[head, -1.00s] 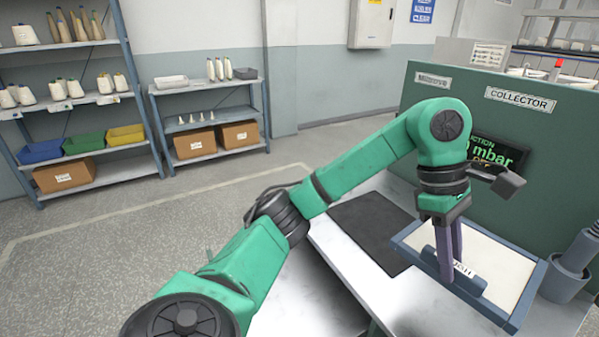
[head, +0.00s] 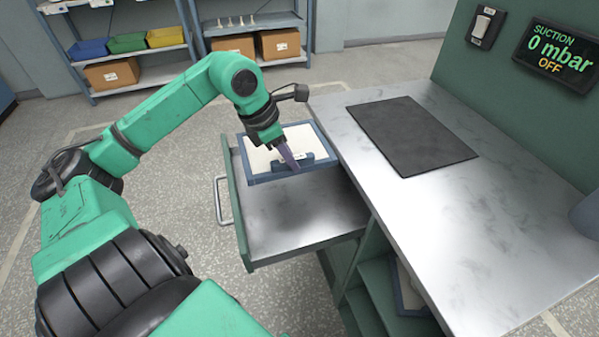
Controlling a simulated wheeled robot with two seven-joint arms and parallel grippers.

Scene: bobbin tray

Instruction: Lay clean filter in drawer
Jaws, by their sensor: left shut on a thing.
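The clean filter (head: 262,162) has a white pad in a blue-grey frame, with a labelled grip bar at its near side. My left gripper (head: 290,163) is shut on that bar and holds the filter over the far part of the open drawer. The drawer (head: 290,222) is green-sided with a bare grey metal floor and is pulled out to the left of the cabinet. A dark shadow lies on the drawer floor below the filter. The filter hides the drawer's far end, and any remaining gap between them is hard to judge. My right gripper is out of view.
The metal worktop (head: 440,230) stands right of the drawer, with a black mat (head: 412,135) on it. Another framed panel (head: 408,290) leans in the open compartment below. The suction display (head: 556,52) reads 0 mbar, OFF. Shelves with bins stand behind.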

